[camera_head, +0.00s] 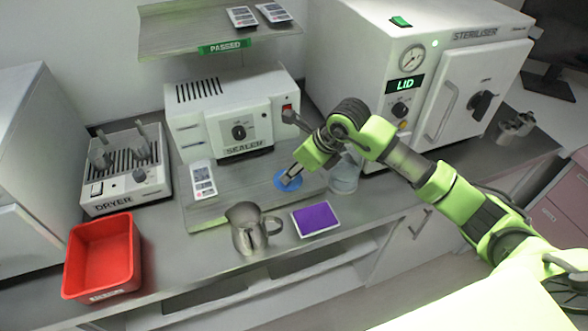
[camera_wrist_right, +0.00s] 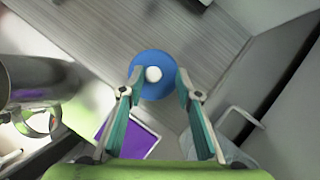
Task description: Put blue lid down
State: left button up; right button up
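The blue lid (camera_head: 287,181) is a round disc on or just above the grey board in front of the sealer. In the right wrist view the blue lid (camera_wrist_right: 152,88) shows its white knob (camera_wrist_right: 153,74) facing me. My right gripper (camera_head: 291,176) points down at the lid. In its wrist view the right gripper (camera_wrist_right: 158,77) has its fingers spread near opposite edges of the lid, with clear gaps to the knob. Whether the fingertips touch the lid is unclear. My left gripper is not in view.
A metal jug (camera_head: 245,229) and a purple pad (camera_head: 315,219) stand near the counter's front. A clear beaker (camera_head: 345,176) is close right of the gripper. The sealer (camera_head: 236,118) is behind, the steriliser (camera_head: 420,75) right, a red bin (camera_head: 103,256) left.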

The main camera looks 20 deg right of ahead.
jog(key=shift+d+r, duration=0.1)
jog(key=shift+r, duration=0.15)
jog(key=b+v, duration=0.2)
jog(key=v, duration=0.9)
jog(key=shift+s+r, duration=0.2)
jog(key=shift+r, duration=0.1)
jog(key=shift+d, duration=0.1)
